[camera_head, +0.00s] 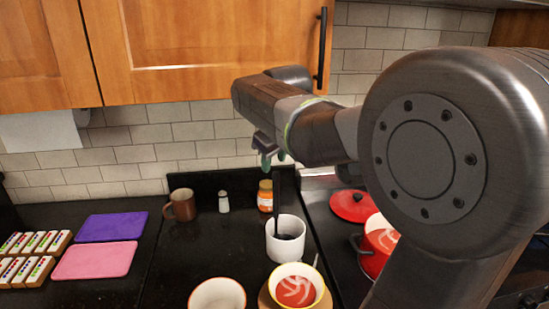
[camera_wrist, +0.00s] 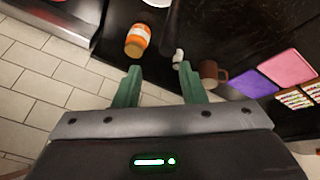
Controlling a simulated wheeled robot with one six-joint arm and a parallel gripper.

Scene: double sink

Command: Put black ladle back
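The black ladle (camera_head: 277,190) stands upright in a white pot (camera_head: 285,241) on the dark counter, its long handle rising above the rim and its bowl end low inside. My gripper (camera_head: 272,160) is above the pot, with its green fingertips close to the handle's top in the head view. I cannot tell whether they touch it. In the wrist view my gripper (camera_wrist: 163,75) is open, with a wide gap and nothing between the fingers.
An orange-labelled jar (camera_head: 265,196), white shaker (camera_head: 223,202) and brown mug (camera_head: 182,205) stand along the wall. A yellow-rimmed bowl (camera_head: 297,287) and white bowl (camera_head: 217,295) are in front. A red pot (camera_head: 377,246) and red lid (camera_head: 354,206) are right. Cabinets (camera_head: 200,45) hang above.

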